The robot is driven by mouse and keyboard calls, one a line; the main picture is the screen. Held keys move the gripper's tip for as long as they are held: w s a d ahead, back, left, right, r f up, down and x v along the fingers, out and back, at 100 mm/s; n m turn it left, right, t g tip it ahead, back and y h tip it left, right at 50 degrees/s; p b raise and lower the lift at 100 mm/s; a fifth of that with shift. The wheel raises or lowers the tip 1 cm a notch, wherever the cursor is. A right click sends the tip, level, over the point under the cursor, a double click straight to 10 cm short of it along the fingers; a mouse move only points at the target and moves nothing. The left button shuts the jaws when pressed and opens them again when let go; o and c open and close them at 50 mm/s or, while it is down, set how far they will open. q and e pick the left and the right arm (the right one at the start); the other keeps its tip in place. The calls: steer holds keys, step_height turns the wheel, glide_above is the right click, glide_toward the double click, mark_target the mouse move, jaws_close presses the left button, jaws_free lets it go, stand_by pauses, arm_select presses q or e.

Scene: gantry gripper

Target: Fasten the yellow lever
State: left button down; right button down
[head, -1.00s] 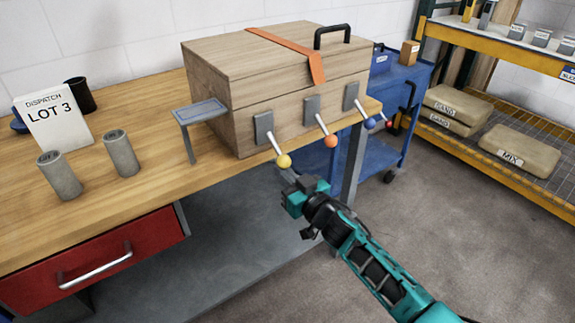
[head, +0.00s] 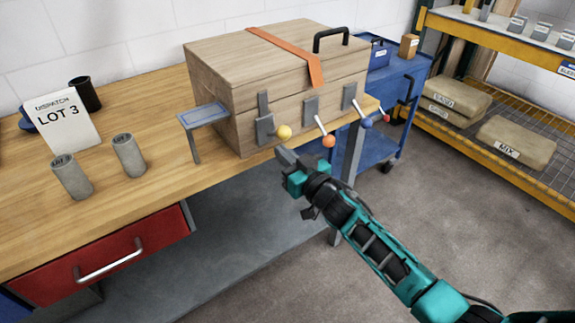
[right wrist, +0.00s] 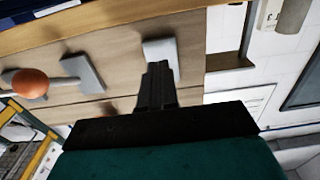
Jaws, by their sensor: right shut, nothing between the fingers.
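The yellow lever (head: 284,131) is on the left of the wooden chest's front in the head view. Its yellow ball stands higher than the orange ball beside it, and a grey piece reaches up from its plate (head: 265,132) across the lid seam. My right gripper (head: 285,156) is shut and empty, just below the yellow ball; I cannot tell whether they touch. In the right wrist view the shut fingers (right wrist: 157,85) point at a grey plate (right wrist: 163,50); the yellow ball is hidden there. My left gripper is not in view.
The orange-ball lever (head: 328,141) and the blue-ball lever (head: 367,122) are to the right. A small stand (head: 203,115) is left of the chest (head: 215,75). The blue cart (head: 400,90) stands behind right. Open floor lies in front of the bench.

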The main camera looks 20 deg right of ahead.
steer(key=f+v, duration=0.1)
steer(key=v, duration=0.8)
steer(key=shift+f, duration=0.15)
stand_by(0.6)
steer(key=s+f+g+h, duration=0.2)
steer(key=s+f, duration=0.4)
steer(key=s, duration=0.3)
steer(key=s+f+m+g+h, duration=0.1)
steer(key=s+f+g+h, duration=0.1)
steer(key=s+f+g, duration=0.2)
steer(key=s+f, duration=0.3)
steer(key=s, duration=0.3)
steer(key=shift+s, duration=0.15)
